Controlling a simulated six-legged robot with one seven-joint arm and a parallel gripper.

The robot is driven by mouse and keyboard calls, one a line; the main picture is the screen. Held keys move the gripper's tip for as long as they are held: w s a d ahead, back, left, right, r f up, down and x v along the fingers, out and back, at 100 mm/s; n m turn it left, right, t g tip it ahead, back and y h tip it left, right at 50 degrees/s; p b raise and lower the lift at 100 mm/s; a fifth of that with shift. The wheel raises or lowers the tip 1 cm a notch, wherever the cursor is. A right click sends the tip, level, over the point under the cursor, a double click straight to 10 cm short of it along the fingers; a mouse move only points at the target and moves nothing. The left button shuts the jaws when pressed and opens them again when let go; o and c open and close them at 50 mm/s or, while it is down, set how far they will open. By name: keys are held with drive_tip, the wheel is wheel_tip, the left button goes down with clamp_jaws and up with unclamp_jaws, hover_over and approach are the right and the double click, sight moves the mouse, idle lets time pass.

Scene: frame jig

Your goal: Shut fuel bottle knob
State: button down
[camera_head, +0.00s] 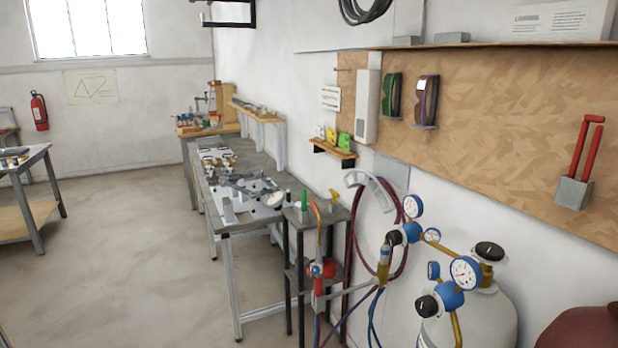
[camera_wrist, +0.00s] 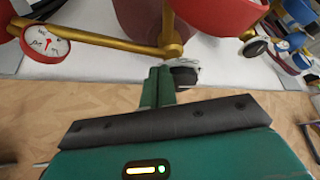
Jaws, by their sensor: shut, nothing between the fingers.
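My gripper (camera_wrist: 161,72) shows in the wrist view with its green fingers shut together and empty. A dark round knob (camera_wrist: 186,76) is just beyond and right of the fingertips, partly hidden by them; I cannot tell whether they touch. Brass pipes (camera_wrist: 110,42) lead to a red-rimmed gauge (camera_wrist: 45,43) at the left and a red regulator part (camera_wrist: 225,12) at the top. In the head view, the top of a red bottle (camera_head: 582,330) shows at the lower right corner; its knob is out of that frame. My gripper is not in the head view.
A white bottle (camera_head: 490,318) with a blue regulator (camera_head: 449,294) and a black knob (camera_head: 488,250) stands left of the red bottle. Hoses (camera_head: 358,240) hang at the wall. A workbench (camera_head: 230,180) stands farther back; the floor (camera_head: 110,250) left of it is clear.

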drive_tip(key=shift+w+a, duration=0.15)
drive_tip(key=shift+w, duration=0.05)
idle(0.4)
drive_tip(key=shift+w+a, duration=0.2)
drive_tip(key=shift+a, duration=0.25)
drive_tip(key=shift+w+a, duration=0.2)
drive_tip(key=shift+a, duration=0.15)
drive_tip(key=shift+w+a, duration=0.45)
drive_tip(key=shift+w, duration=0.15)
drive_tip(key=shift+a, duration=0.1)
idle(0.3)
wheel_tip(320, 180, up, 6)
drive_tip(key=shift+s+a, duration=0.2)
drive_tip(key=shift+a, duration=0.05)
idle(0.5)
drive_tip(key=shift+s+d, duration=0.1)
drive_tip(key=shift+s, duration=0.05)
